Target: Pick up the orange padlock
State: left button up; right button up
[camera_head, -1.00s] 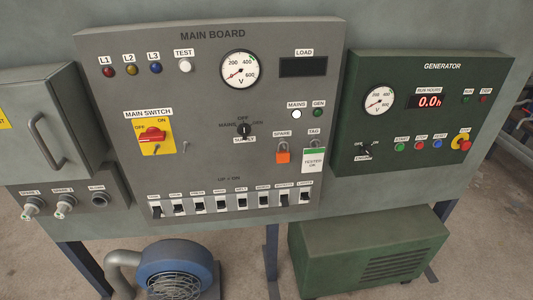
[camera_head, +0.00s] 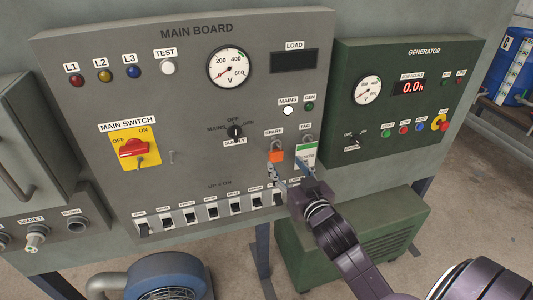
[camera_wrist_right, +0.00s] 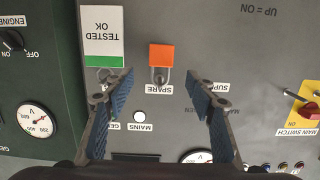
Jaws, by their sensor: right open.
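The orange padlock (camera_head: 276,155) hangs by its shackle under the SPARE label on the grey main board. It also shows in the right wrist view (camera_wrist_right: 161,57), where the picture is upside down. My right gripper (camera_head: 285,163) is open in front of the board, just below and right of the padlock in the head view. In the right wrist view the fingers (camera_wrist_right: 160,78) are spread, with the padlock lined up between them but beyond the tips. Nothing is held. My left gripper is not in view.
A white and green TESTED OK tag (camera_head: 306,152) hangs close beside the padlock, near one finger. A row of breaker switches (camera_head: 212,210) runs below. The main switch (camera_head: 135,148) is to the left, the green generator panel (camera_head: 410,95) to the right.

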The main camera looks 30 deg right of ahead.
aim_at(277, 153)
jog(key=x, duration=0.2)
jog(key=shift+w+d+p, duration=0.15)
jog(key=shift+w+p, duration=0.1)
jog(key=shift+p, duration=0.1)
jog(key=x, duration=0.2)
jog(key=p+x, duration=0.1)
jog(key=x, duration=0.1)
jog(key=shift+a+f, duration=0.1)
jog(key=shift+a, duration=0.1)
jog(key=shift+w+d+f, duration=0.1)
jog(key=shift+w+f, duration=0.1)
jog(key=shift+w, duration=0.2)
jog(key=c, duration=1.3)
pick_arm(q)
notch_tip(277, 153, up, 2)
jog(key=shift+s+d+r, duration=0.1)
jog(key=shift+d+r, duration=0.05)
pick_arm(e)
jog(key=shift+r, duration=0.15)
